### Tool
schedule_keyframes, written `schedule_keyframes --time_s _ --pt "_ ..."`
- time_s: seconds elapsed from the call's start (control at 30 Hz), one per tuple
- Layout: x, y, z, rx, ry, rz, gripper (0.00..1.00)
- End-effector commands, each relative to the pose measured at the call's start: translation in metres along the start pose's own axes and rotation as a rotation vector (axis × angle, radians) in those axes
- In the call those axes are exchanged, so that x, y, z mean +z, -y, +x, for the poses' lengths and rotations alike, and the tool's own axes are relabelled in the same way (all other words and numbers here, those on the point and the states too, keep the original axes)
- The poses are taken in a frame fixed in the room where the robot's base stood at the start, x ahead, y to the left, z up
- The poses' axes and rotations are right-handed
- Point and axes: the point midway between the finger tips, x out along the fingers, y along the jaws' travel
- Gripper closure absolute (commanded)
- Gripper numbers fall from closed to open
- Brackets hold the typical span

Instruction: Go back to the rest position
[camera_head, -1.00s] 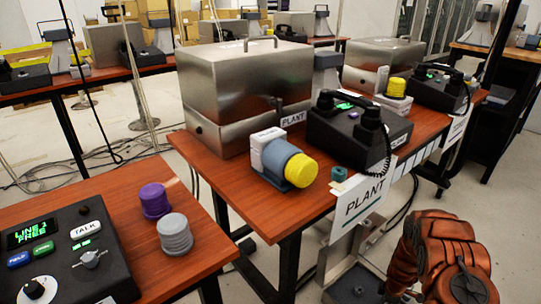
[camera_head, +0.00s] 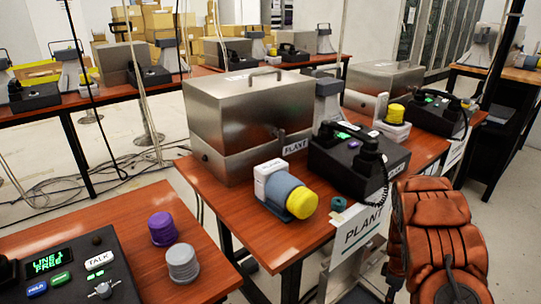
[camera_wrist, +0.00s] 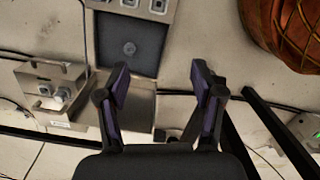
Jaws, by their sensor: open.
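My gripper (camera_wrist: 160,92) is open and empty in the wrist view, its two dark fingers with purple pads spread apart. Below it are the pale floor and a metal unit with a dark panel (camera_wrist: 130,45); nothing is between the fingers. In the head view my orange arm is at the lower right, beside the PLANT table (camera_head: 240,207), and the gripper itself does not show. A black desk phone (camera_head: 345,160) with its handset on top stands on that table. A blue-grey and yellow cylinder device (camera_head: 287,190) lies beside it.
A steel box (camera_head: 245,115) fills the back of the table. A PLANT sign (camera_head: 360,228) hangs at its front edge near my arm. A console (camera_head: 75,268), a purple knob piece (camera_head: 162,228) and a grey one (camera_head: 182,262) sit at the lower left. Cables lie on the floor.

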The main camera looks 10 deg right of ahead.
Motion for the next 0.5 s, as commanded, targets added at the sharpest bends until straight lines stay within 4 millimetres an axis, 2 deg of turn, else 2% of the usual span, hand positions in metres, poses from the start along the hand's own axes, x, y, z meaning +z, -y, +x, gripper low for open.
schedule_keyframes --time_s 0.03,0.27,0.5 --pt "-0.002 0.004 -0.029 0.004 0.005 0.02 0.33" --pt "-0.011 0.033 -0.12 0.004 0.024 0.138 0.33" --pt "-0.019 0.074 -0.209 0.001 0.03 0.256 0.33"
